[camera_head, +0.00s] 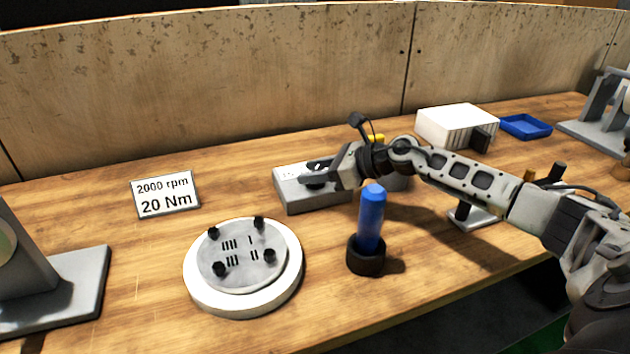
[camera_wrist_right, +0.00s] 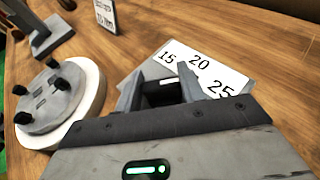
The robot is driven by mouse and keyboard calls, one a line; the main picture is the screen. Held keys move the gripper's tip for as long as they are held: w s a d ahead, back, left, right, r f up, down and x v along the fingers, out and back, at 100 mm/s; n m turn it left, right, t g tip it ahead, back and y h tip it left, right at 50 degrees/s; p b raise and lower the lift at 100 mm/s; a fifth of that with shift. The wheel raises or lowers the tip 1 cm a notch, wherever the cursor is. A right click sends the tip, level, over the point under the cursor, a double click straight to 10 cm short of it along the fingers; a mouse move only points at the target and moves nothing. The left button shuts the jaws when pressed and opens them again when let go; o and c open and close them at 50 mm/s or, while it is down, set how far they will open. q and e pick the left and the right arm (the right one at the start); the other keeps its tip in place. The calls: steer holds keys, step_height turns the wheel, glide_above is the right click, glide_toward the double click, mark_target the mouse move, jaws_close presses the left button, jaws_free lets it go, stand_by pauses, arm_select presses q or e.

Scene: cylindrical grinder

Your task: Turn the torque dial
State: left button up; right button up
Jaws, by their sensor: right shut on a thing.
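The torque dial box (camera_head: 311,196) is a grey block on the table, left of my right arm. In the right wrist view its white scale plate (camera_wrist_right: 203,66) shows the numbers 15, 20 and 25. My right gripper (camera_head: 318,174) is over the box, shut on the dial, which is mostly hidden between the fingers. In the right wrist view the fingertips (camera_wrist_right: 160,88) reach down onto the box. The dial's pointer and exact setting cannot be made out. A sign (camera_head: 166,195) reads 2000 rpm and 20 Nm. My left gripper is not in view.
A round white base with a grey disc (camera_head: 243,262) stands front left. A blue-handled tool (camera_head: 371,216) stands upright in a black holder, close below my right forearm. A white box (camera_head: 456,125) and blue tray (camera_head: 525,127) lie back right. A wooden wall (camera_head: 220,90) closes the back.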

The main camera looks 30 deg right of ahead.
steer(key=n+y+b, duration=0.1)
steer(key=b, duration=0.1)
steer(key=f+n+g+y+b, duration=0.1)
steer(key=b, duration=0.2)
steer(key=shift+g, duration=0.3)
steer(key=n+g+y+b, duration=0.1)
steer(key=b, duration=0.1)
steer(key=n+g+b, duration=0.1)
steer(key=shift+w+r+n+y+b, duration=0.1)
steer(key=shift+r+n+y+b, duration=0.2)
steer(key=shift+r+y+b, duration=0.1)
steer(key=n+g+y+b, duration=0.1)
steer(key=n+g, duration=0.1)
steer(key=g, duration=0.1)
steer(key=shift+b, duration=0.4)
steer(key=shift+r+n+g, duration=0.1)
steer(key=shift+n+g, duration=0.2)
steer(key=shift+n, duration=0.2)
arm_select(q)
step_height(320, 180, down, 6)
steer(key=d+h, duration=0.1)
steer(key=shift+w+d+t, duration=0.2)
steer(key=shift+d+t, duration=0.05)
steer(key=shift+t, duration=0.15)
arm_select(e)
steer(key=shift+g, duration=0.3)
steer(key=o, duration=1)
steer(key=shift+c, duration=0.2)
